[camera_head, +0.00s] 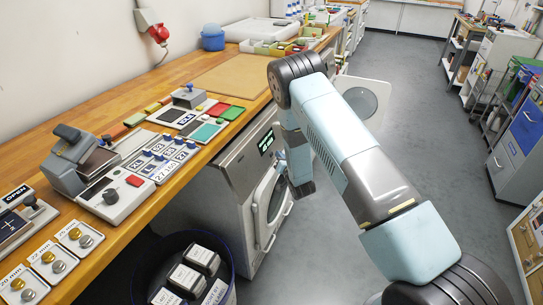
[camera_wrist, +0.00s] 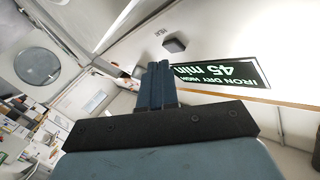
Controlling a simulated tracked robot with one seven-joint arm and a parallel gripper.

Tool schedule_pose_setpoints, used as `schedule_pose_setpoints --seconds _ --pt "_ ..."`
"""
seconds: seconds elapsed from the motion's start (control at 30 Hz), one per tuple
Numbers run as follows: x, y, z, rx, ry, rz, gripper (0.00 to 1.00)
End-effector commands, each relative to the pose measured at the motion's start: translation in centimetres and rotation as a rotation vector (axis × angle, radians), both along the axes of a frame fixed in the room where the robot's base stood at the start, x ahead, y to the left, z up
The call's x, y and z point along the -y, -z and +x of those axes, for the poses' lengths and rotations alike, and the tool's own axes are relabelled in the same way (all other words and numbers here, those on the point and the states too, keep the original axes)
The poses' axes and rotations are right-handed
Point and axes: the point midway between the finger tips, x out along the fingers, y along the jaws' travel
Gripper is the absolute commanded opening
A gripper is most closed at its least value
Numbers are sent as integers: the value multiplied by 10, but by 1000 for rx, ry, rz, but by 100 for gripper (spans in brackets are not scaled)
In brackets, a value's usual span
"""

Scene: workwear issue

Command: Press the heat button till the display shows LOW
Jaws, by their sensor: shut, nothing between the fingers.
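The white dryer-like machine (camera_head: 228,160) stands under the wooden bench, with a round door (camera_head: 270,205). Its display (camera_head: 267,140) is lit green on black. In the wrist view the display (camera_wrist: 222,72) appears turned over and reads IRON DRY HIGH, 45 min. Contact cannot be told. In the head view my gripper (camera_head: 301,188) hangs before the machine.
The wooden bench (camera_head: 195,140) carries devices, colour blocks and a label board. A dark blue-rimmed bin (camera_head: 228,262) with boxes stands on the floor left of the machine.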

Motion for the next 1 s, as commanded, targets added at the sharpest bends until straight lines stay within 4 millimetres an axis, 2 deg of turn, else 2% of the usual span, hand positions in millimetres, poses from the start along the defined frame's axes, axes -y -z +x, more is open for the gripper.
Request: schedule_pose_setpoints --seconds 1.0 --pt "-8 1 2 0 0 0 0"
